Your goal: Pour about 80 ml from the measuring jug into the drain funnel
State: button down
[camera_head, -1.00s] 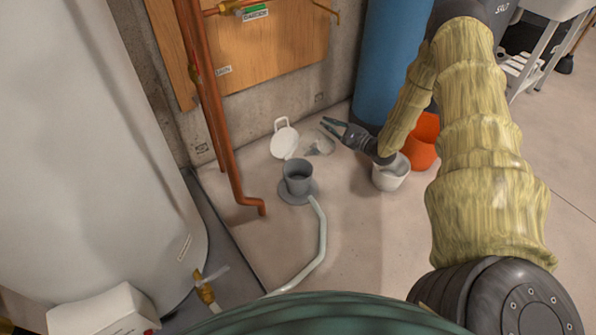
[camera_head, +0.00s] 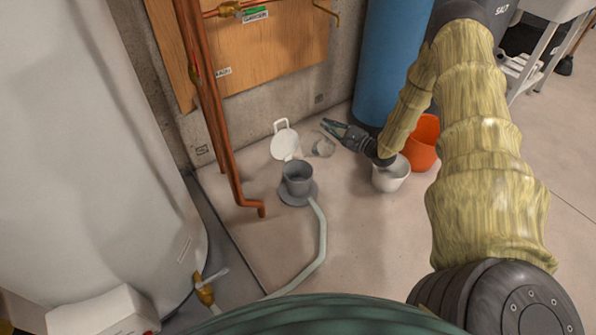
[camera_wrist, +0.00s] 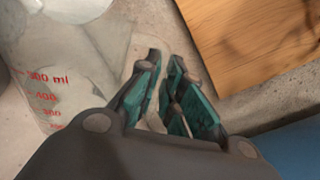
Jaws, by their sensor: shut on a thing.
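The measuring jug (camera_head: 323,147) is clear, and stands near the wall behind the grey drain funnel. In the wrist view the jug (camera_wrist: 60,62) fills the left side, with red marks up to 500 ml; I cannot tell its liquid level. My gripper (camera_head: 328,126) is at the jug's far right side. In the wrist view the teal-padded fingers (camera_wrist: 165,85) are shut beside the jug's wall, on what seems to be its handle, mostly hidden between them. The drain funnel (camera_head: 297,180) is a grey cup on a round base, left of and nearer than the jug.
A white round lidlike item with a handle (camera_head: 284,142) lies left of the jug. A white bucket (camera_head: 391,176) and an orange bucket (camera_head: 424,146) stand right, under my arm. Copper pipes (camera_head: 222,130) rise left of the funnel. A pale hose (camera_head: 318,245) runs forward from it.

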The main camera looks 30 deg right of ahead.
dwell(0.4)
jog(key=shift+w+d+f+m+b, duration=0.1)
jog(key=shift+d+f+m+b, duration=0.2)
jog(key=shift+f+b, duration=0.2)
jog(key=shift+w+d+f+m+b, duration=0.1)
jog(key=shift+d+f+m+b, duration=0.2)
jog(key=shift+f+b, duration=0.15)
jog(key=w+d+f+m+b, duration=0.1)
jog(key=d+f+m+b, duration=0.3)
jog(key=m, duration=0.3)
jog(key=shift+w+d+f+y+b, duration=0.3)
jog(key=shift+w+d+f+b, duration=0.1)
jog(key=shift+d+b, duration=0.4)
